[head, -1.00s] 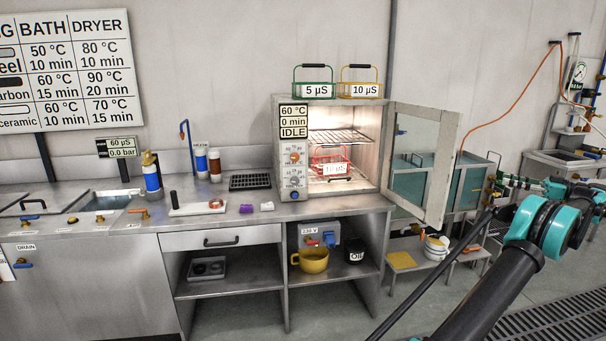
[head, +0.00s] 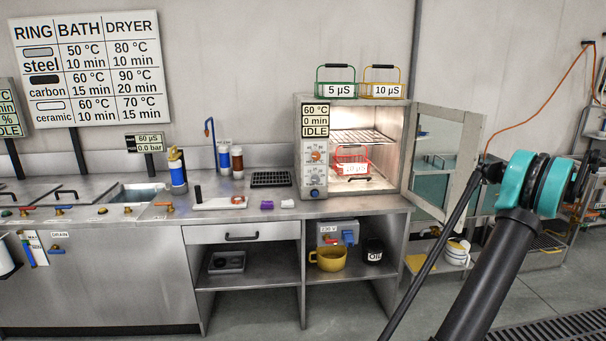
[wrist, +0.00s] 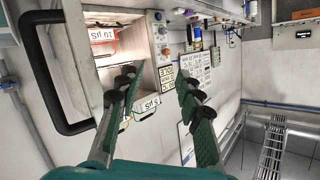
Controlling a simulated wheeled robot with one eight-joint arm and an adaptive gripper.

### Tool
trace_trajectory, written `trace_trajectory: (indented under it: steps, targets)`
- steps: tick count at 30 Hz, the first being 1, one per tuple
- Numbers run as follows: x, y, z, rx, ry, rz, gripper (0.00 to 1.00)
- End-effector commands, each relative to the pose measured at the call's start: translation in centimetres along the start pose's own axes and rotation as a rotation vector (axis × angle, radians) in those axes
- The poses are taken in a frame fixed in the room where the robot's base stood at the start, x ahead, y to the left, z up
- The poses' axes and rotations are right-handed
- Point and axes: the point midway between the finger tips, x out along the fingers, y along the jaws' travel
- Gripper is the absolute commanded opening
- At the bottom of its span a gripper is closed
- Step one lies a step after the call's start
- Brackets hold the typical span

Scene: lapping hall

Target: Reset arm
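My gripper (wrist: 157,85) shows only in the wrist view. Its two teal and dark fingers are apart, with nothing between them. A red basket (head: 351,167) sits inside below a wire rack (head: 362,136). In the wrist view, a black loop handle (wrist: 32,85) is close by at the left.
A green basket (head: 336,89) and a yellow basket (head: 383,89) stand on the dryer. The steel bench (head: 250,213) holds bottles, a black rack (head: 271,179) and small rings. A yellow mug (head: 329,260) is on the shelf below. Floor at the front is clear.

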Motion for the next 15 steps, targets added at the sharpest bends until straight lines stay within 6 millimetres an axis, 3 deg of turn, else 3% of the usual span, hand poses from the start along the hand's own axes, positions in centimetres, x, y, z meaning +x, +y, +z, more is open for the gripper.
trace_trajectory:
  steps: [1,6,9,15]
  targets:
    - [3.1,-1.6,-0.1,0.040,-0.047,-0.003,0.36]
    - [11.8,-6.8,1.6,0.187,-0.214,0.041,0.36]
    - [16.0,-10.5,3.3,0.257,-0.307,0.082,0.36]
    - [22.4,-18.4,8.1,0.360,-0.477,0.193,0.36]
